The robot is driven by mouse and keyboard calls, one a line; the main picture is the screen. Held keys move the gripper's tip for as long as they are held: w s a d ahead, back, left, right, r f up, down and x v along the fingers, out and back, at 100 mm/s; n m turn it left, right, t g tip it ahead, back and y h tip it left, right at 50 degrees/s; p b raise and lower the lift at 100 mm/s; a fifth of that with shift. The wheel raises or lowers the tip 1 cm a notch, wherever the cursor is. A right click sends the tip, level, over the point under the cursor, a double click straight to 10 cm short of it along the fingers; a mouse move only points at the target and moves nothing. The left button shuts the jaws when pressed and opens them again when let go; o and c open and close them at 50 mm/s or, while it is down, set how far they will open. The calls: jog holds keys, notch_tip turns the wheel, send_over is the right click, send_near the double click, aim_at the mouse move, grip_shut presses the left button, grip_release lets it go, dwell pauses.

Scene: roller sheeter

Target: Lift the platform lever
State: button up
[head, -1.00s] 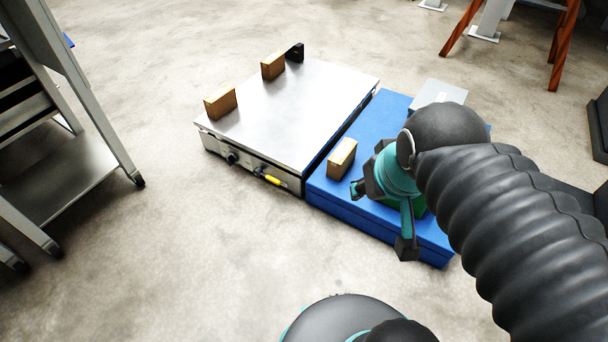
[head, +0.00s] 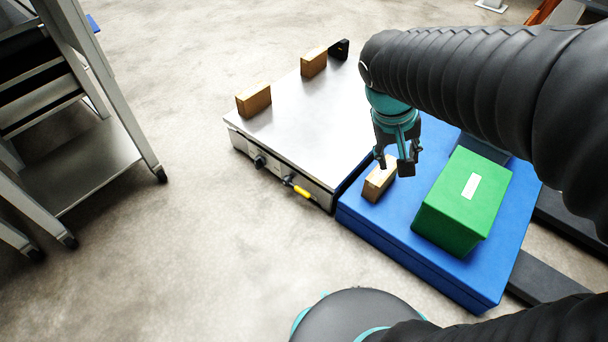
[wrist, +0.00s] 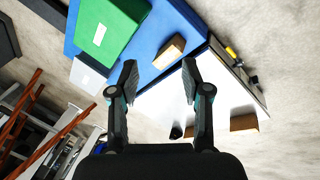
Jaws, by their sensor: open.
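The platform lever is a small yellow handle (head: 302,192) on the front side of the low metal platform (head: 318,112), beside a black knob (head: 260,162). The yellow handle also shows small in the wrist view (wrist: 231,52), near the upper right. My gripper (head: 395,170) is open and empty, pointing down above the wooden block on the blue base, to the right of the lever and apart from it. In the wrist view my gripper (wrist: 160,70) shows its two fingers spread wide, with nothing between them close by.
A blue base (head: 400,235) adjoins the platform and carries a green box (head: 465,200) and a wooden block (head: 377,182). A metal cart (head: 100,170) stands at left. The floor before the lever is clear.

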aim_at(301, 194)
jog(key=w+a+f+n+h+b, duration=0.1)
jog(key=w+a+f+h, duration=0.25)
jog(key=w+f, duration=0.35)
jog(key=w+a+f+n+t+h+b, duration=0.1)
jog(key=w+a+f+h, duration=0.1)
jog(key=w+a+f, duration=0.45)
jog(key=w+a+f+n+h+b, duration=0.1)
jog(key=w+a+f+h+b, duration=0.3)
jog(key=f, duration=0.6)
jog(key=a+f+n+t, duration=0.2)
jog(key=a+f+t, duration=0.1)
jog(key=f, duration=0.6)
jog(key=a+f+n+t+y, duration=0.1)
jog(key=a+f+t, duration=0.3)
jog(key=f, duration=0.6)
jog(key=a+f+n+t+y, duration=0.1)
jog(key=a+f+n+t, duration=0.2)
jog(key=a+f, duration=0.3)
notch_tip(301, 194, down, 4)
jog(key=shift+a+f+n+t, duration=0.2)
jog(key=shift+n+t, duration=0.1)
jog(key=shift+t, duration=0.4)
jog(key=b+x, duration=0.1)
jog(key=x, duration=1.2)
jog(key=shift+w+d, duration=0.15)
jog(key=shift+d, duration=0.1)
grip_shut()
